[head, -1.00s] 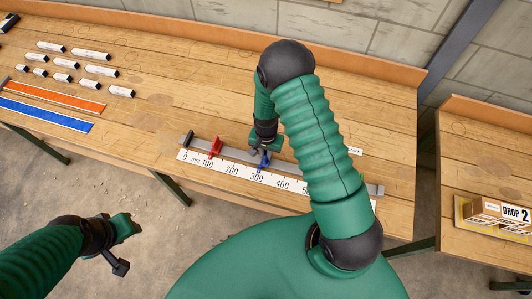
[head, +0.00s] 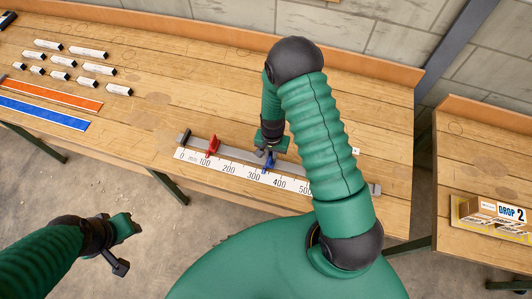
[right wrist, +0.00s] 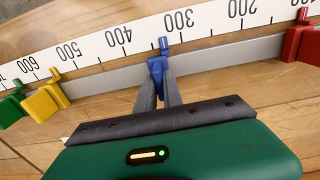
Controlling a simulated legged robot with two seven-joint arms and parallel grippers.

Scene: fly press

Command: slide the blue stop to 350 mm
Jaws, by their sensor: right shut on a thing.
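The blue stop (right wrist: 158,66) sits on the grey rail (right wrist: 215,52) beside a white millimetre scale (right wrist: 90,48). In the right wrist view its pointer stands between the 300 and 400 marks, a little nearer 300. My right gripper (right wrist: 160,88) is shut on the blue stop. In the head view the blue stop (head: 267,165) shows under my right gripper (head: 268,152), and my right arm covers the scale's far right part. My left gripper (head: 122,245) hangs over the floor, away from the rail; its jaw state is unclear.
A red stop (head: 212,146) stands near 100 on the rail. In the right wrist view a yellow stop (right wrist: 48,97) and a green stop (right wrist: 14,107) stand near 600. Several labelled blocks (head: 75,67) and orange and blue strips lie on the bench at left.

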